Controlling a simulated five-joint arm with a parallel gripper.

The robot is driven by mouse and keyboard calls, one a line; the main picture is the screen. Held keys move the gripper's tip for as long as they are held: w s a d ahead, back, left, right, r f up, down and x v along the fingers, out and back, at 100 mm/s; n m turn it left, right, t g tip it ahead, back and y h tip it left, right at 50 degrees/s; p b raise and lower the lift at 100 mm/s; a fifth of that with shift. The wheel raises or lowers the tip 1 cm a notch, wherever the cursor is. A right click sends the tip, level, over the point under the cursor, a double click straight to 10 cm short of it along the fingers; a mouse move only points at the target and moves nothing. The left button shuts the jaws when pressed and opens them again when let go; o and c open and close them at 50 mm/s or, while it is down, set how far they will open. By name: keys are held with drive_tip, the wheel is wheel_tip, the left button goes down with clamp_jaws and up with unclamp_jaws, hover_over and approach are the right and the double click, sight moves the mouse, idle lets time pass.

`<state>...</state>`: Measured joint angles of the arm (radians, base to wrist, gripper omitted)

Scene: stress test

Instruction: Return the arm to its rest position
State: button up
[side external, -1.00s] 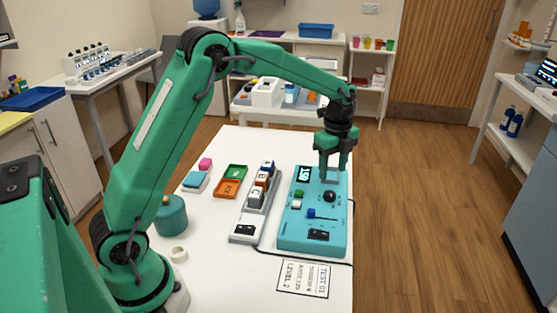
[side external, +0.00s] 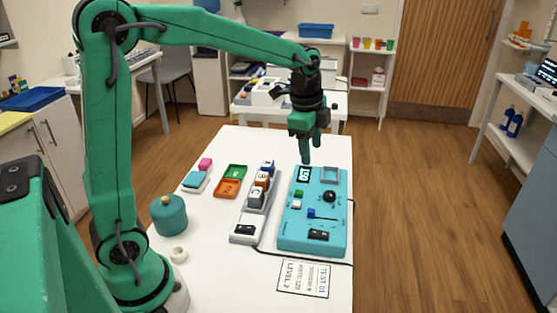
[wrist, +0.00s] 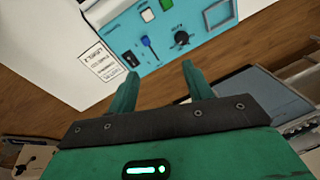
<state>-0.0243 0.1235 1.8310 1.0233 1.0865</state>
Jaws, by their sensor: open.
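My gripper (side external: 306,158) is above the back left part of the teal control box (side external: 335,218), its fingers pointing down. The box stands on the white table with a small screen, a black knob, a blue lever and green and white buttons on top. In the wrist view my gripper (wrist: 160,69) shows two green fingers apart with nothing between them. The teal box (wrist: 125,38) lies beyond the fingertips there. My upper arm stands nearly upright at the left, and my forearm reaches right.
Green (side external: 231,171) and orange (side external: 226,189) trays, a teal jar (side external: 168,216) and a white ring (side external: 178,254) are further left. A printed sheet (side external: 303,279) lies in front.

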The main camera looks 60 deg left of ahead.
drive_tip(key=s+d+r+n+t, duration=0.1)
drive_tip(key=s+r+n+t, duration=0.1)
drive_tip(key=s+n, duration=1)
drive_tip(key=s+t, duration=0.1)
drive_tip(key=s, duration=0.7)
drive_tip(key=shift+s+r+t, duration=0.2)
drive_tip(key=shift+s+t, duration=0.1)
drive_tip(key=shift+t, duration=0.1)
